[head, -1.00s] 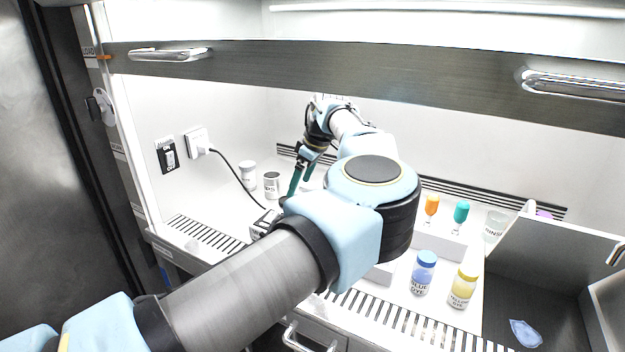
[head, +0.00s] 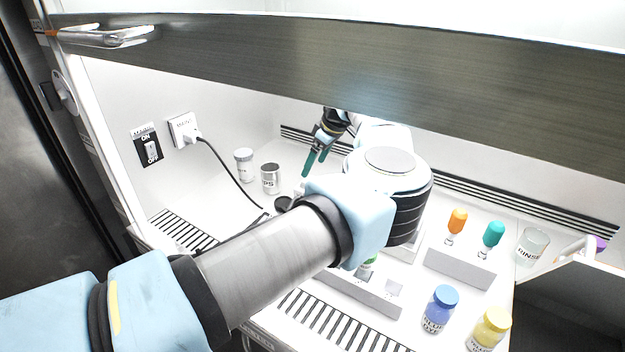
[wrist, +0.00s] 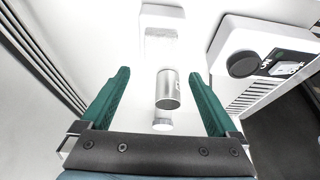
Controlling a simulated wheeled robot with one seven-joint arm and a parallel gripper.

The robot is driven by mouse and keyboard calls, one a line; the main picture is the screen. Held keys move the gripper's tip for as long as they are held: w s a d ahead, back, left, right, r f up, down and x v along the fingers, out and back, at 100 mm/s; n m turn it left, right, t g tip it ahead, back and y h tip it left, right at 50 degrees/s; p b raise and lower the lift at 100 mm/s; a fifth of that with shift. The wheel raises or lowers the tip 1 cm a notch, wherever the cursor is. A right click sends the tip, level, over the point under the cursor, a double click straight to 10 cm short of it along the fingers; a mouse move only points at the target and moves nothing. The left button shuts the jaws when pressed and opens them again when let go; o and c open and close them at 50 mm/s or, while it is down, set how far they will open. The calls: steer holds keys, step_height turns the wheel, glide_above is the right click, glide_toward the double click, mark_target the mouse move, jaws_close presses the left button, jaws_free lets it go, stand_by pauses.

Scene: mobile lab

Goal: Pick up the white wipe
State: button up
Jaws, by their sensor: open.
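My gripper (head: 313,168) is open, with two green fingers pointing down over the left part of the bench. In the wrist view its fingers (wrist: 160,74) are spread wide with nothing held between them. A pale white piece (wrist: 160,46), which looks like the wipe, lies at the top centre of the wrist view, beyond the fingertips. Its edges are faint against the white bench. In the head view a small white shape (head: 299,186) shows just below the fingertips, partly hidden by my arm; I cannot tell its outline.
A metal can (wrist: 168,90) and a white jar (wrist: 162,124) stand close by. A device with a black knob (wrist: 243,64) is at right. Dye bottles (head: 439,310), droppers (head: 457,222) and a rinse beaker (head: 532,246) stand at right. The raised sash (head: 350,60) crosses above.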

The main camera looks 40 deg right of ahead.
mark_target(308, 178)
steer(key=shift+p+x, duration=1.5)
steer(key=shift+x, duration=1.55)
steer(key=shift+d, duration=0.1)
steer(key=c, duration=1.4)
steer(key=shift+r, duration=0.1)
step_height(308, 178, up, 18)
steer(key=b, duration=0.5)
